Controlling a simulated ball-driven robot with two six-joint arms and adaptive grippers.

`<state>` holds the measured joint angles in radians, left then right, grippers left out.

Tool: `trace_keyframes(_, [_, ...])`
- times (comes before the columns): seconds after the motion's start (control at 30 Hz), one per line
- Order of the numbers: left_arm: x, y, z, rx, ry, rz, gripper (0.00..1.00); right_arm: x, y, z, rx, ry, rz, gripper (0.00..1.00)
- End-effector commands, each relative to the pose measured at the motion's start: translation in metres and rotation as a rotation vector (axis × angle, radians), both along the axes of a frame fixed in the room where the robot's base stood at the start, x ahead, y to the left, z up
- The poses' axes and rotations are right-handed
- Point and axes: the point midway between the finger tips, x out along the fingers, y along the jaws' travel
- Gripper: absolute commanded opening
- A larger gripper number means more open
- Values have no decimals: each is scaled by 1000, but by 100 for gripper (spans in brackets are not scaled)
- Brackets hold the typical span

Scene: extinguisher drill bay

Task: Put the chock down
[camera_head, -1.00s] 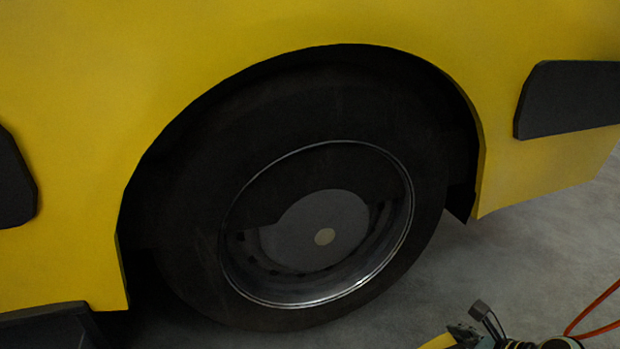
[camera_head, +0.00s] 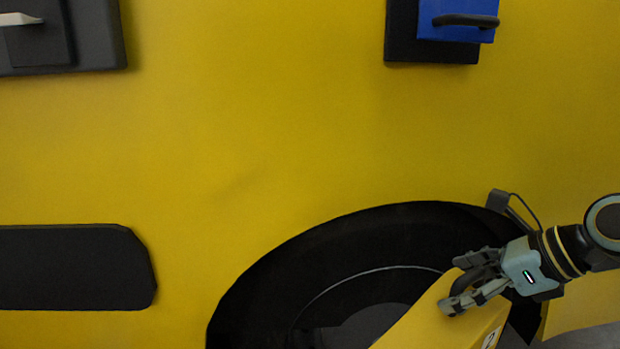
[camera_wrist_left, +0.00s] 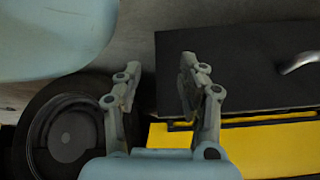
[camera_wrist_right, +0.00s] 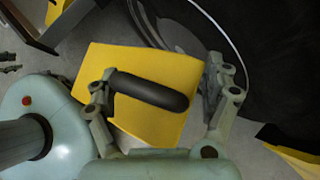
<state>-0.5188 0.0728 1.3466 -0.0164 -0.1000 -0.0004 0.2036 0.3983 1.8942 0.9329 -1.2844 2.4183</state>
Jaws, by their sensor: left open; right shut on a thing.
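The chock (camera_head: 432,322) is a yellow block with a black handle. My right gripper (camera_head: 468,287) is shut on its handle and holds it in front of the wheel (camera_head: 375,318), at the lower right of the head view. In the right wrist view the yellow face of the chock (camera_wrist_right: 180,65) fills the middle, and its black handle (camera_wrist_right: 148,90) lies between the fingers. Whether the chock touches the floor or tyre cannot be told. My left gripper (camera_wrist_left: 160,85) is open and empty in the left wrist view. It is not in the head view.
The yellow vehicle side (camera_head: 250,120) fills most of the head view. A blue box with a dark handle (camera_head: 455,20) is mounted on it at the top right. A dark panel (camera_head: 75,267) sits at the left. In the left wrist view a black panel (camera_wrist_left: 235,65) with a metal handle is close to the fingers.

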Motion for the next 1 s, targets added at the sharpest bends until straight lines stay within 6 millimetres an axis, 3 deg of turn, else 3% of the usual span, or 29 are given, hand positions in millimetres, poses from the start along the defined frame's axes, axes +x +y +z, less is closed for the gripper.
trace_keyframes(0.03, [-3,3,10,3,24,5,40,1,6,48,0,-21,27,26])
trace_keyframes(0.2, [-38,11,10,12,158,21,40,-16,23,148,-2,-19,108,26])
trace_keyframes(0.4, [-87,21,20,23,330,44,40,-46,31,252,-3,-13,139,26])
trace_keyframes(0.5, [-109,24,26,27,402,54,40,-59,31,285,-4,-9,129,26])
trace_keyframes(0.7, [-137,27,34,31,488,65,40,-74,29,320,0,-3,100,26])
trace_keyframes(1.0, [-145,28,32,32,509,67,40,-77,28,323,3,0,90,26])
